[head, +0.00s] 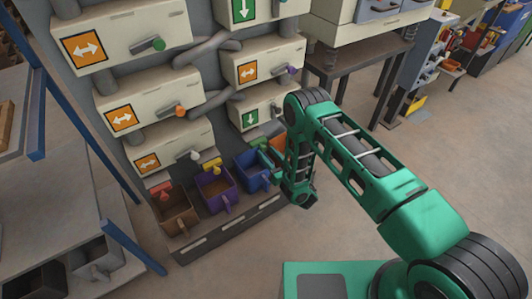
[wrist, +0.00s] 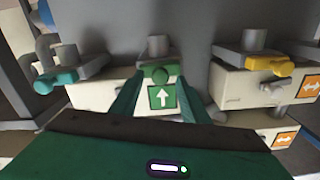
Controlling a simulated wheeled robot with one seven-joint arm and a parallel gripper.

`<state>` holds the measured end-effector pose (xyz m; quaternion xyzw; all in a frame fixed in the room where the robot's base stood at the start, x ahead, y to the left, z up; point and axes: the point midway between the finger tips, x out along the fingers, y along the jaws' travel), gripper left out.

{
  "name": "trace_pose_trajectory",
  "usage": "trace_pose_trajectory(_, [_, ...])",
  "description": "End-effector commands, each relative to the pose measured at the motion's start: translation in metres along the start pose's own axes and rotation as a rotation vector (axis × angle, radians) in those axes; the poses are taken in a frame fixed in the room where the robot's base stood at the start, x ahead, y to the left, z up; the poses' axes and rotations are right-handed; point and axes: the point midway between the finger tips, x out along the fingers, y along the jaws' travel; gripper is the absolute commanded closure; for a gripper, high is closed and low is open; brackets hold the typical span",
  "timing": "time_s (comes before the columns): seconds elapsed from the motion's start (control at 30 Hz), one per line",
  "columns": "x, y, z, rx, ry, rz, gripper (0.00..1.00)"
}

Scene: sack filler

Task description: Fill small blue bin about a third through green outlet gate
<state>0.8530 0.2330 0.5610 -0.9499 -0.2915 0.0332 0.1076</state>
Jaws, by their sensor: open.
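The small blue bin (head: 252,178) stands in the bottom row, between the purple bin and an orange one. I cannot tell what it holds. In the wrist view the green outlet gate's knob (wrist: 160,74) sits below a grey spout, in front of a box with a green arrow label. My gripper (wrist: 160,90) is open, its two green fingers either side of this knob in the picture. I cannot tell whether they touch it. In the head view my arm reaches down beside the blue bin and partly hides the gripper and the gate.
A purple bin (head: 216,190) and a brown bin (head: 174,212) stand left of the blue one; an orange bin (head: 279,147) is partly hidden at right. A teal gate (wrist: 58,78) and a yellow gate (wrist: 270,66) flank the green one.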

Motion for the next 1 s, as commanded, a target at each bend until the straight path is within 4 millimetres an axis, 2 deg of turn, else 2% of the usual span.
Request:
trace_pose_trajectory(0.2, [0.017, 0.000, 0.000, -0.002, 0.000, -0.001, 0.58])
trace_pose_trajectory(0.5, [0.019, 0.000, 0.000, -0.001, 0.000, 0.000, 0.58])
trace_pose_trajectory(0.53, [0.019, 0.000, 0.000, -0.001, 0.000, 0.000, 0.63])
trace_pose_trajectory(0.6, [0.018, 0.000, 0.000, -0.001, 0.000, 0.000, 0.80])
trace_pose_trajectory(0.7, [0.018, 0.000, 0.000, -0.001, 0.000, 0.000, 1.00])
trace_pose_trajectory(0.87, [0.018, -0.001, 0.000, -0.001, -0.001, -0.001, 1.00])
trace_pose_trajectory(1.0, [0.017, -0.011, 0.003, 0.001, -0.004, -0.013, 1.00])
